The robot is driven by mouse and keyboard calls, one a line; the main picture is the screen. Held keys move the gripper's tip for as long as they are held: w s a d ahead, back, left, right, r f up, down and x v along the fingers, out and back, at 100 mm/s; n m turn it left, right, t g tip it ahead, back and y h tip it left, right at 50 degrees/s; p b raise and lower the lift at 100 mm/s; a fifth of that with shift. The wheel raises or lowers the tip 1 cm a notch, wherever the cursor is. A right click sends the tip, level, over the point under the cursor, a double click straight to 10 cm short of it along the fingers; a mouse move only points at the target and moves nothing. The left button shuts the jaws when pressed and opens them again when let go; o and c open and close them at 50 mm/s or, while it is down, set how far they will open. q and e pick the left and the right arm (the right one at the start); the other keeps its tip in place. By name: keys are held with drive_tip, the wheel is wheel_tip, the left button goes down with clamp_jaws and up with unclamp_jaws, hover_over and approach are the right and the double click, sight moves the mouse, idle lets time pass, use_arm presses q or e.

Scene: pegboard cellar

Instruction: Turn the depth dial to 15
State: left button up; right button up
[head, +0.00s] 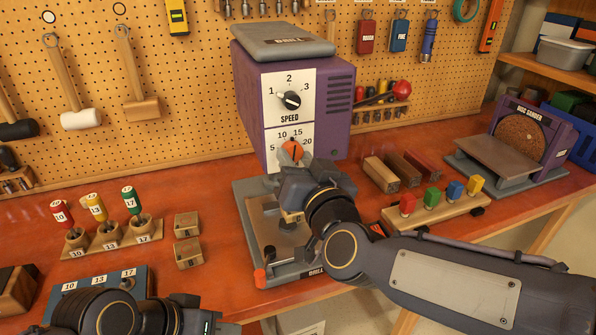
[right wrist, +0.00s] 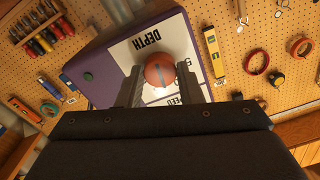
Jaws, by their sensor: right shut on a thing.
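The depth dial (head: 292,150) is an orange-red round knob on the lower white panel of the purple drill (head: 245,95). The marks 5, 10, 15 and 20 run around it. My right gripper (head: 290,160) is at the dial and partly covers its lower side. In the right wrist view the dial (right wrist: 159,70) sits between the two fingers, and my right gripper (right wrist: 160,88) is shut on it. A dark pointer line shows on the dial, but its exact reading is hard to tell. My left gripper (head: 195,318) is low at the left, its fingertips not clearly visible.
The speed dial (head: 290,100) is just above. Right of my forearm are wooden blocks (head: 405,170) and a rack of coloured pegs (head: 435,207); a disc sander (head: 525,140) stands further right. Numbered bits in a holder (head: 110,238) stand left.

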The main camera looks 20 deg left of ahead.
drive_tip(key=shift+m+b, duration=0.8)
drive_tip(key=shift+m, duration=0.7)
drive_tip(key=o, duration=1)
drive_tip(key=v, duration=0.7)
drive_tip(key=shift+s+d, duration=0.2)
drive_tip(key=shift+s, duration=0.15)
